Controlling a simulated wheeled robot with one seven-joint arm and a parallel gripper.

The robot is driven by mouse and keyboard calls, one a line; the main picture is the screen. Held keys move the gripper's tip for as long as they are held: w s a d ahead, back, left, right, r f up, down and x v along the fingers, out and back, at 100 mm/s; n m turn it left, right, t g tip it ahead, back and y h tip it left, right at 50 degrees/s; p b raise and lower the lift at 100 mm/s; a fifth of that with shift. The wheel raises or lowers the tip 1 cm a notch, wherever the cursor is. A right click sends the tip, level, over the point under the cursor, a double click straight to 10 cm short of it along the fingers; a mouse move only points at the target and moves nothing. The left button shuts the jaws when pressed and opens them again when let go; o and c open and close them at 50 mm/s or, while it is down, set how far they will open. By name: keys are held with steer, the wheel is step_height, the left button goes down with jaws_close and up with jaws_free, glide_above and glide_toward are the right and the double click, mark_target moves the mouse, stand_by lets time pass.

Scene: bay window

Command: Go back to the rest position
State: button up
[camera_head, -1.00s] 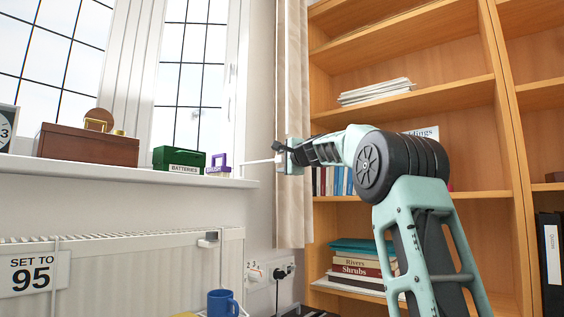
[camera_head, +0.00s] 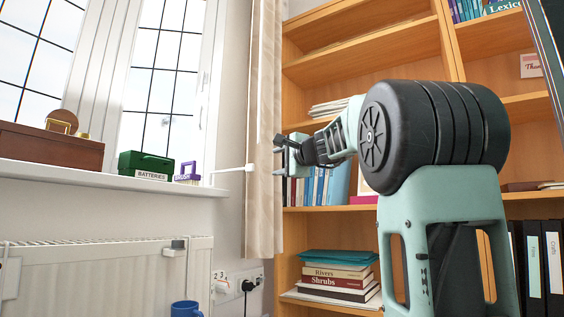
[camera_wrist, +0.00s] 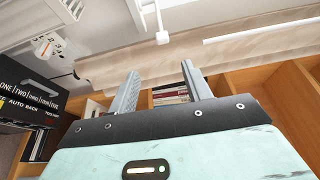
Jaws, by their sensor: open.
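My gripper (camera_head: 280,157) is in front of the curtain at the left side of the bookshelf in the head view, with my arm bent and pulled in. In the wrist view my gripper (camera_wrist: 160,88) shows its two fingers apart, with nothing between them. Books on the shelf show beyond the fingers.
A curtain (camera_head: 263,120) hangs beside the wooden bookshelf (camera_head: 375,50). The windowsill (camera_head: 110,182) holds a wooden box (camera_head: 50,148), a green batteries box (camera_head: 145,165) and a purple-handled brush box (camera_head: 188,173). A radiator (camera_head: 100,275) and a blue mug (camera_head: 186,309) are below.

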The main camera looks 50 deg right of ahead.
steer(key=shift+s+a, duration=0.15)
steer(key=shift+s, duration=0.35)
